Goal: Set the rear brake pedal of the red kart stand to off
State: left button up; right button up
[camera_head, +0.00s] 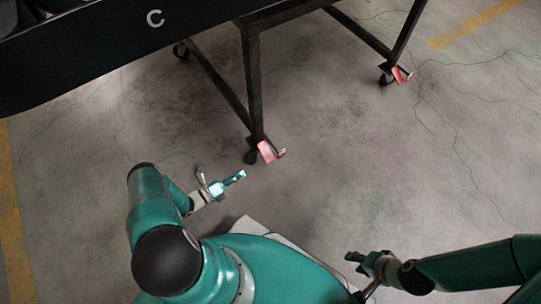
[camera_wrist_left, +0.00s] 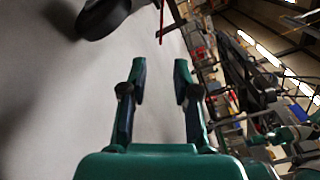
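A dark kart stand (camera_head: 253,85) with a black body fills the top of the head view. A red brake pedal (camera_head: 267,151) sits beside a caster at the foot of its near leg. A second red pedal (camera_head: 401,75) is at the leg further right. I cannot tell which is the rear one, nor their exact settings. My left gripper (camera_head: 240,176) is just below and left of the near pedal, apart from it. In the left wrist view its fingers (camera_wrist_left: 160,72) are spread with nothing between them. My right gripper (camera_head: 358,259) is low, away from the stand.
A black caster wheel (camera_wrist_left: 103,17) shows at the top left of the wrist view. Another caster (camera_head: 181,49) stands under the stand's left side. Cracked concrete floor (camera_head: 340,150) is clear between the two pedals. Yellow lines mark the floor's left and upper right.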

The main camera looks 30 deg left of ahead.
pick_arm(q)
jog(key=b+x, duration=0.3)
jog(key=x, duration=1.1)
grip_shut()
